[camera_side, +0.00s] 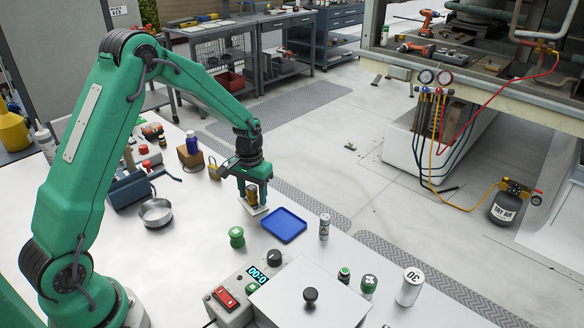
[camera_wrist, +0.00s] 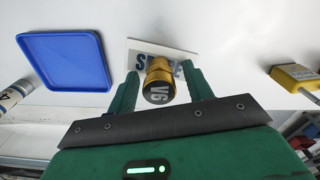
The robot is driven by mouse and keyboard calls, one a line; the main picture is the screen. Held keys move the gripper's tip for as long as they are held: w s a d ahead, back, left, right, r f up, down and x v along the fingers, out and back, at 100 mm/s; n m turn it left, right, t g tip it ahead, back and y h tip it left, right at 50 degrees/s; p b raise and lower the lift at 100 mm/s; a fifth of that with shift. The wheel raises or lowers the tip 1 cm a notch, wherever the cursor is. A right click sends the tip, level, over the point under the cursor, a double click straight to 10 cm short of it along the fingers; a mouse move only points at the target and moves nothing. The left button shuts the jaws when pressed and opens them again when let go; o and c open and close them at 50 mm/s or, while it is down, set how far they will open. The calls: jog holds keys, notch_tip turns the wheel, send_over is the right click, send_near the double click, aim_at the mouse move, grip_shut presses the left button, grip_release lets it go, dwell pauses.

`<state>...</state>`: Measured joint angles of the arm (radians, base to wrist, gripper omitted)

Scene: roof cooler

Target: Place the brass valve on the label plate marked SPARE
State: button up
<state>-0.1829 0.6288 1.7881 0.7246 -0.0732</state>
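The brass valve (camera_wrist: 160,70), with a dark cap marked V6, stands upright between the fingers of my gripper (camera_wrist: 163,74). Gaps show on both sides of it in the wrist view, so the fingers are open around it. The white label plate (camera_wrist: 135,47) lies under the valve, which hides the middle letters of SPARE. In the side view the valve (camera_side: 252,192) shows between the fingers of my gripper (camera_side: 254,202), low over the plate (camera_side: 258,211). The valve appears to rest on the plate, though its base is partly hidden.
A blue tray (camera_side: 284,226) lies close to the plate. A green-topped valve (camera_side: 237,237), a small labelled cylinder (camera_side: 324,227), a padlock (camera_side: 214,169) and a control box with a red switch (camera_side: 238,292) stand around. A metal bowl (camera_side: 156,212) is at left.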

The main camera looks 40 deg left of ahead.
aim_at(252, 188)
jog(key=shift+r, duration=0.15)
notch_tip(252, 188, up, 11)
jog(key=shift+r, duration=0.5)
dwell(0.4)
dwell(0.5)
jog(key=s+d+r+m+t, duration=0.1)
jog(key=s+d+r+t, duration=0.3)
jog(key=s+r, duration=0.6)
jog(key=s+d+m, duration=0.1)
jog(key=s+d, duration=0.1)
jog(key=s, duration=0.5)
jog(key=s+d+r+m+t, duration=0.1)
jog(key=s+d, duration=0.1)
jog(key=s, duration=0.5)
jog(key=shift+d+r+t, duration=0.2)
jog(key=shift+d+t, duration=0.1)
